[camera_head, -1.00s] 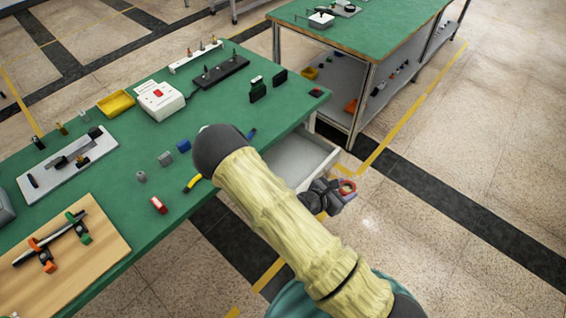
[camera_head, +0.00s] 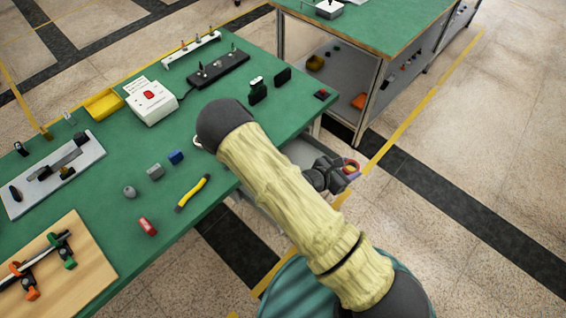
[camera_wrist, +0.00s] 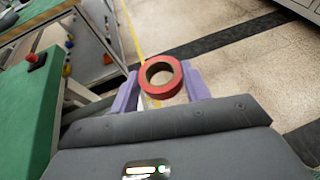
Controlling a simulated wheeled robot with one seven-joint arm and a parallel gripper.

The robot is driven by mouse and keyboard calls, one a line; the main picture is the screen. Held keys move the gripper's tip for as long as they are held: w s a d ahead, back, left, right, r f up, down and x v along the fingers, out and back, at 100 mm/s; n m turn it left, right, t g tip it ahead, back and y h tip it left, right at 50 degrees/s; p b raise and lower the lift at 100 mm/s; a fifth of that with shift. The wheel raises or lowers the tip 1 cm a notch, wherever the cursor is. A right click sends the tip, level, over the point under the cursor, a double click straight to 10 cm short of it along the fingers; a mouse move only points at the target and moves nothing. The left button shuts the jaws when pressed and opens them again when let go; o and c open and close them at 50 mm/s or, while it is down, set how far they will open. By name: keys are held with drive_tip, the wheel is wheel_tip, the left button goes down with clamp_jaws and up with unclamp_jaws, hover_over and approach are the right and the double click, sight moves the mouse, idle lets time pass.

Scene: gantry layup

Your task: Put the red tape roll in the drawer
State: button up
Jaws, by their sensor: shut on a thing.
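The red tape roll (camera_wrist: 161,77) is held between the two purple fingers of my gripper (camera_wrist: 160,84) in the wrist view. In the head view the roll (camera_head: 352,166) shows as a small red ring at the end of my gripper (camera_head: 347,172). It is off the right edge of the green table, above or beside the drawer. The open drawer (camera_head: 300,150) sticks out under the table's right side. My arm hides much of it, and its inside is only partly visible.
The green table (camera_head: 215,125) carries a yellow-handled tool (camera_head: 192,192), a white box with a red button (camera_head: 151,101), small blocks and a wooden board (camera_head: 75,275). A second green-topped bench (camera_head: 380,30) stands behind. Open floor lies to the right.

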idle(0.3)
drive_tip(key=w+a+b, duration=0.3)
drive_tip(key=a+b, duration=0.4)
drive_tip(key=b, duration=0.3)
drive_tip(key=w+a+n+t+y+b, duration=0.1)
drive_tip(key=w+a+b, duration=0.3)
drive_tip(key=a+b, duration=0.3)
drive_tip(key=b, duration=0.3)
drive_tip(key=shift+a, duration=0.35)
wheel_tip(320, 180, down, 14)
drive_tip(key=b, duration=0.2)
drive_tip(key=shift+r+b, duration=0.15)
drive_tip(key=shift+b, duration=0.15)
drive_tip(key=shift+f+b, duration=0.4)
drive_tip(key=shift+f, duration=1.85)
drive_tip(key=shift+f, duration=0.1)
